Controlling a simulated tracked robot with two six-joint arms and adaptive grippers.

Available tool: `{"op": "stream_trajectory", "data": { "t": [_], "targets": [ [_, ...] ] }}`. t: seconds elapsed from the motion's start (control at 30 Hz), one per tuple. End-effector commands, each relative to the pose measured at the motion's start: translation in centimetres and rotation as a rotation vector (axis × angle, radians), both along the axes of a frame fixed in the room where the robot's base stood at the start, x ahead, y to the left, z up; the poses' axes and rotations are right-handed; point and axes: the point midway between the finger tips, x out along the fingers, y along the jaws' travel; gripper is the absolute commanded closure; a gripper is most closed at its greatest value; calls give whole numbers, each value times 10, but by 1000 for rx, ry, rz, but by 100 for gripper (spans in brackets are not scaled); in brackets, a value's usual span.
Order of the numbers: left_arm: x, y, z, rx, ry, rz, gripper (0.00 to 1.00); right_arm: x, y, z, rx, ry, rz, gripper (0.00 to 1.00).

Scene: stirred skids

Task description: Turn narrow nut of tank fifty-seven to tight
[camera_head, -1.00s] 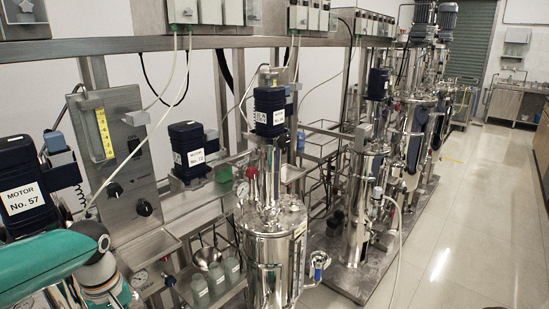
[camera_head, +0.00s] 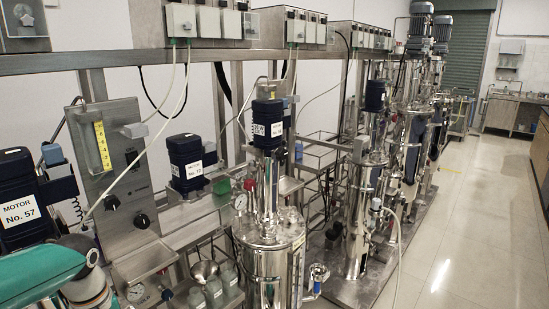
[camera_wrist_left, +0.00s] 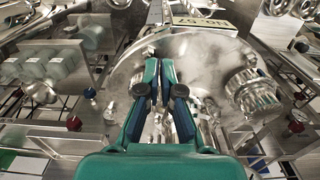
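The motor labelled No. 57 (camera_head: 20,212) stands at the far left of the head view; its tank is out of that picture. My left arm shows as a teal link at the lower left, and its gripper is outside that view. In the left wrist view my left gripper (camera_wrist_left: 160,68) points over a shiny steel tank lid (camera_wrist_left: 205,55), with a label plate reading 57 upside down (camera_wrist_left: 205,22). Its fingertips are a small gap apart; I cannot tell whether anything is between them.
In the head view a control panel (camera_head: 120,165) stands beside motor 57. Another motor (camera_head: 190,163) and a steel tank (camera_head: 265,255) stand to its right. The floor (camera_head: 465,225) at the right is clear.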

Motion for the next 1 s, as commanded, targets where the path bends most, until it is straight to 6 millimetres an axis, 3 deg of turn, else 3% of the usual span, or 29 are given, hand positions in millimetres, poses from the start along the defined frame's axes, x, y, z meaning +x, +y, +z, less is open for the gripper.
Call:
{"op": "stream_trajectory", "data": {
  "t": [0.27,0.7,1.0],
  "targets": [
    [-4,-2,8,2,-3,1,100,0,0,5,0,0,0,60],
    [-4,-3,58,-1,1,-1,100,0,0,47,0,0,0,60],
    [-4,-3,60,-2,1,0,100,0,0,48,0,0,0,60]
  ]
}}
